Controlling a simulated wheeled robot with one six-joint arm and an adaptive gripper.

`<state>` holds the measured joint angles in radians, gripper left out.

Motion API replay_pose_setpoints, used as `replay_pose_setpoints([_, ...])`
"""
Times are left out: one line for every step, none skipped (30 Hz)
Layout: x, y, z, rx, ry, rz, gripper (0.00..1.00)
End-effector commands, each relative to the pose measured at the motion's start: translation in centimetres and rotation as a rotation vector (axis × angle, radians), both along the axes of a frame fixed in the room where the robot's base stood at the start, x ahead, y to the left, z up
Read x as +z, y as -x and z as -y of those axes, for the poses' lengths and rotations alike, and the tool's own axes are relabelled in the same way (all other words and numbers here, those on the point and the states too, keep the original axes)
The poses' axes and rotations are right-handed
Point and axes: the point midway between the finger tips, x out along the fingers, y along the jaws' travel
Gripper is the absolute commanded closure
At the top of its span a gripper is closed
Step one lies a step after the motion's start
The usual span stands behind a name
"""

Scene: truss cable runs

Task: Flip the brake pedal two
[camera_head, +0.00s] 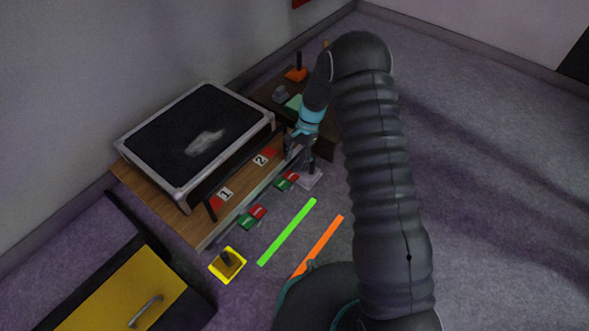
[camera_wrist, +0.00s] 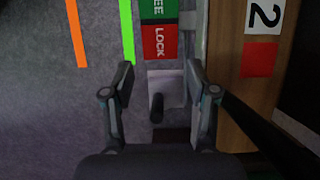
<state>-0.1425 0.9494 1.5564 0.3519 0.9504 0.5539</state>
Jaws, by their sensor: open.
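Brake pedal two shows in the wrist view as a short dark lever (camera_wrist: 157,106) on a pale grey plate (camera_wrist: 166,84), below a green and red FREE/LOCK label (camera_wrist: 159,38). The number 2 card (camera_wrist: 264,15) is to its right. The lever leans toward the bottom of the wrist view, away from the LOCK end. My gripper (camera_wrist: 162,78) is open, with one finger on each side of the plate and lever and nothing held. In the head view my gripper (camera_head: 299,152) is beside the pale plate (camera_head: 310,179), and the lever is hard to make out.
A wooden bench (camera_head: 184,211) carries a big black case (camera_head: 193,140). A yellow plate with a lever (camera_head: 228,264) stands nearer, by another label (camera_head: 252,217). Green (camera_head: 287,232) and orange (camera_head: 320,243) strips mark the floor. A dark bar (camera_wrist: 260,130) passes close to my right finger.

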Motion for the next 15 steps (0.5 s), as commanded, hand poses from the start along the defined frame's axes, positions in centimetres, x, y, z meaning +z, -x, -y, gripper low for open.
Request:
replay_pose_setpoints([1.0, -0.4, 0.3, 0.000, 0.000, 0.004, 0.42])
replay_pose_setpoints([1.6, -0.6, 0.4, 0.000, -0.001, 0.004, 0.42])
replay_pose_setpoints([2.3, -0.9, 0.6, -0.001, -0.001, 0.003, 0.42])
replay_pose_setpoints([2.8, -1.0, 0.7, -0.002, 0.000, 0.004, 0.42])
replay_pose_setpoints([3.2, -1.1, 0.9, -0.002, 0.000, 0.002, 0.42])
replay_pose_setpoints([3.8, -1.3, 1.0, -0.003, 0.000, 0.001, 0.42])
replay_pose_setpoints([4.2, -1.5, 1.1, -0.002, -0.001, 0.002, 0.42])
replay_pose_setpoints([4.5, -1.6, 1.2, -0.002, -0.001, 0.002, 0.42])
replay_pose_setpoints([5.0, -1.7, 1.3, -0.001, 0.000, 0.001, 0.42])
replay_pose_setpoints([5.2, -1.8, 1.4, -0.001, 0.000, 0.001, 0.42])
replay_pose_setpoints([5.4, -1.9, 1.5, 0.000, 0.000, 0.001, 0.42])
replay_pose_setpoints([5.7, -1.9, 1.5, 0.000, 0.001, 0.001, 0.42])
replay_pose_setpoints([5.8, -1.9, 1.6, 0.000, 0.000, 0.000, 0.42])
replay_pose_setpoints([5.9, -2.0, 1.6, 0.000, 0.001, -0.001, 0.42])
replay_pose_setpoints([6.0, -2.0, 1.6, -0.001, 0.000, -0.002, 0.42])
